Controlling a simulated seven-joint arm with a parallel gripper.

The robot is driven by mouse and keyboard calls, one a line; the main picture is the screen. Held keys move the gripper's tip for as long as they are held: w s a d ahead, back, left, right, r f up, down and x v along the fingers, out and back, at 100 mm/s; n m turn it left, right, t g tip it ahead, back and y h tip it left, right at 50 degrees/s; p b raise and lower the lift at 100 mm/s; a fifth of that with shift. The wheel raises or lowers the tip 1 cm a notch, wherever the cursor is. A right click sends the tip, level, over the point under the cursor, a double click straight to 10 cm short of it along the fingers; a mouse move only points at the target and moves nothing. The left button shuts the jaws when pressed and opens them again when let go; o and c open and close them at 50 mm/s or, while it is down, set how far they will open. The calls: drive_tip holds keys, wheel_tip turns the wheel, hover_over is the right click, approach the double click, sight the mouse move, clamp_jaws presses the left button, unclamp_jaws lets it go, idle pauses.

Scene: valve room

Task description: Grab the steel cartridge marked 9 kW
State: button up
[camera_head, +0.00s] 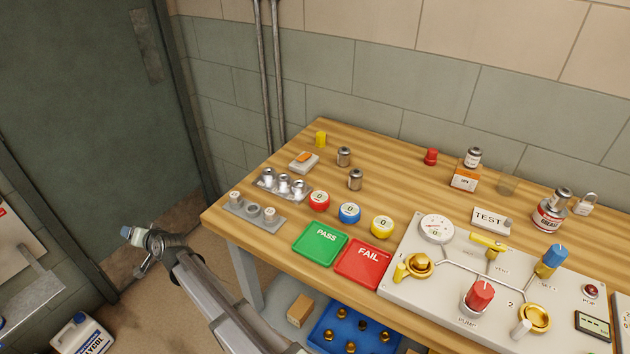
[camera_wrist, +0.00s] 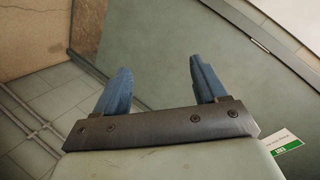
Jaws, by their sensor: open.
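Two small steel cylinders stand upright on the wooden bench (camera_head: 400,150): one farther back (camera_head: 343,156) and one nearer (camera_head: 355,180).
A rack of shiny metal pieces (camera_head: 283,185) and a grey tray (camera_head: 252,212) line the bench's left end. Green PASS (camera_head: 320,244) and red FAIL (camera_head: 364,263) trays lie at the front. A valve panel (camera_head: 450,300) fills the right front.

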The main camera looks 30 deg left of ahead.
drive_tip(key=w+d+r+n+h, duration=0.25)
drive_tip(key=w+d+r, duration=0.35)
drive_tip(key=w, duration=0.6)
drive_tip(key=w+d+r+n+h, duration=0.1)
drive_tip(key=w+d+r+n, duration=0.3)
drive_tip(key=w+r, duration=0.55)
wheel_tip(320, 180, up, 8)
drive_tip(key=n+h, duration=0.6)
drive_tip(key=h, duration=0.3)
hover_over(357, 172)
drive_tip(key=shift+g+y, duration=0.25)
drive_tip(key=shift+g, duration=0.05)
drive_tip(key=f, duration=0.8)
drive_tip(key=shift+a, duration=0.2)
drive_tip(key=shift+f, duration=2.65)
drive_tip(key=shift+c, duration=0.5)
